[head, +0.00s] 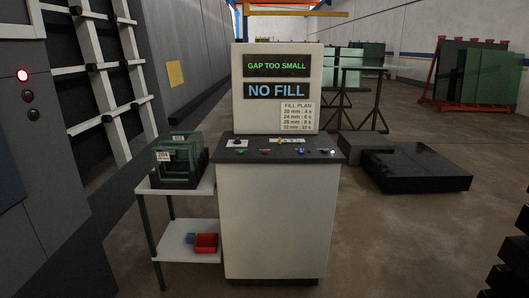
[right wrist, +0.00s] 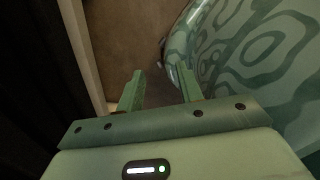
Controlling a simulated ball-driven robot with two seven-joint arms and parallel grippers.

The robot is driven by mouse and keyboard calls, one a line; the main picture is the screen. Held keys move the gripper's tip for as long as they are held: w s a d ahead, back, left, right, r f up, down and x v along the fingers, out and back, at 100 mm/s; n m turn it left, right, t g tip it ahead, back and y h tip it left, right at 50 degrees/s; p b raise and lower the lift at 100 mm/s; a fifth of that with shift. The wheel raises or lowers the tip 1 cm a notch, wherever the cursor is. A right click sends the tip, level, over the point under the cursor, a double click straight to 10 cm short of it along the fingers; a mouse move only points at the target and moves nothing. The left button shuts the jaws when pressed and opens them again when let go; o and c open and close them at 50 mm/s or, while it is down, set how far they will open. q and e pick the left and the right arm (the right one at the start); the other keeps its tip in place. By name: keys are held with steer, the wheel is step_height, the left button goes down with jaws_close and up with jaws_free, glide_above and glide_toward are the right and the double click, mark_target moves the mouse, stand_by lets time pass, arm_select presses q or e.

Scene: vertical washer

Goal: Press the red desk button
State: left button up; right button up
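The red desk button (head: 265,152) is a small red spot on the dark sloping desktop (head: 282,158) of the white control console, left of its middle. It lies between a green button (head: 241,151) on the left and a blue button (head: 300,151) on the right. A white, bright button (head: 333,152) is at the far right. Neither gripper shows in the head view. My right gripper (right wrist: 161,84) shows in the right wrist view with its two green fingers apart and nothing between them, above brown floor and away from the console. My left gripper is out of view.
The console screen (head: 277,66) reads "GAP TOO SMALL" and "NO FILL". A side shelf (head: 186,197) with green glass pieces (head: 176,162) stands on the left, with a red bin (head: 206,243) below. A black block (head: 415,168) lies right of the console. Floor in front is clear.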

steer(key=shift+s, duration=0.1)
jaws_close()
steer(key=shift+w, duration=0.3)
stand_by(1.1)
